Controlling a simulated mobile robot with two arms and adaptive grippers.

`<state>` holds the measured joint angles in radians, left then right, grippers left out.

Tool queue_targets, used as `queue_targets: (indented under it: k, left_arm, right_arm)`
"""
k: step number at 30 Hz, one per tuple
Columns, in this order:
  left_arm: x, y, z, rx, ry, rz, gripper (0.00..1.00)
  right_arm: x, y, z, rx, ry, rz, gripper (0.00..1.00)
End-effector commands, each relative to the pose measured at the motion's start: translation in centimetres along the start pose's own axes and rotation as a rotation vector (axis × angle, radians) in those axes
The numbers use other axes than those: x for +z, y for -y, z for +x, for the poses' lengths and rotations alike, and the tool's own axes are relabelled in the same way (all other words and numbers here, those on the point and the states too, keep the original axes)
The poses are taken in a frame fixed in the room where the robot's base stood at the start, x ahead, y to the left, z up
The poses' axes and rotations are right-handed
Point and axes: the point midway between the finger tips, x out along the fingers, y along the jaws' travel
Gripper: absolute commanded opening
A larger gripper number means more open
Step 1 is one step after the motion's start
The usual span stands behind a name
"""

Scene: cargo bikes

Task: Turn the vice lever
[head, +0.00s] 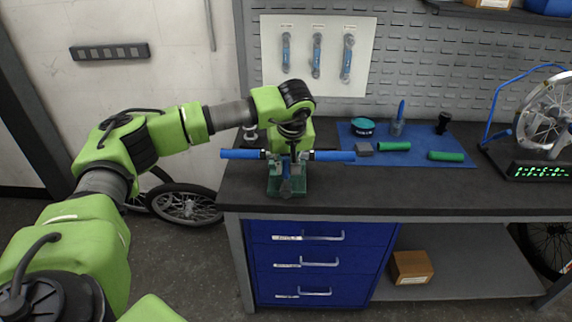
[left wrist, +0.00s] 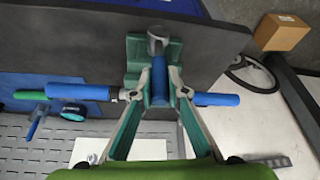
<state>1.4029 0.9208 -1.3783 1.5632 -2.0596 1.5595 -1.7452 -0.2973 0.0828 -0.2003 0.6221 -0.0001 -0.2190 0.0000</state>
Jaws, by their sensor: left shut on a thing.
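The green vice (head: 288,185) stands at the front edge of the dark workbench, and its body also shows in the left wrist view (left wrist: 136,48). A bar with blue grips (head: 335,155) runs level across the vice and sticks out on both sides. The vice lever (left wrist: 159,78), with a blue sleeve, lies at the middle of the vice. My left gripper (left wrist: 159,88) comes down from above, its two fingers on either side of the lever and shut on it. In the head view the wrist hides most of this contact. My right gripper is in neither view.
A blue mat (head: 395,157) with green grips (head: 445,156) and small items lies to the right. A wheel stand (head: 543,165) is at the far right. Blue drawers (head: 320,240) are under the bench, and a bicycle wheel (head: 185,204) is at its left.

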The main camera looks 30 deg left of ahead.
Motion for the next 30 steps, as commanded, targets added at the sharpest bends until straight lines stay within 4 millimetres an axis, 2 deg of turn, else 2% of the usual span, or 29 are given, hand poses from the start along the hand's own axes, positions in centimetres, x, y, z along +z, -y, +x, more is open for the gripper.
queue_targets:
  k: [8, 20, 21, 23, 30]
  left_arm:
    - [0.2, -1.3, -0.2, -0.093, -0.024, 0.043, 0.00]
    - [0.3, -1.5, -0.1, -0.127, -0.034, 0.057, 0.00]
    - [0.3, -1.5, -0.1, -0.127, -0.034, 0.057, 0.20]
    - [0.3, -1.5, -0.1, -0.126, -0.034, 0.057, 0.32]
    - [0.3, -1.5, -0.1, -0.124, -0.032, 0.056, 0.32]
  right_arm:
    - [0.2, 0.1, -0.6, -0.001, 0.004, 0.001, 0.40]
    - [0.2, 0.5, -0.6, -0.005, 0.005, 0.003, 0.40]
    - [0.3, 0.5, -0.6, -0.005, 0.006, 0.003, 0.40]
    - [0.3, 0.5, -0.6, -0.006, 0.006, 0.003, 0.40]
    - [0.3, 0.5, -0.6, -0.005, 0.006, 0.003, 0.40]
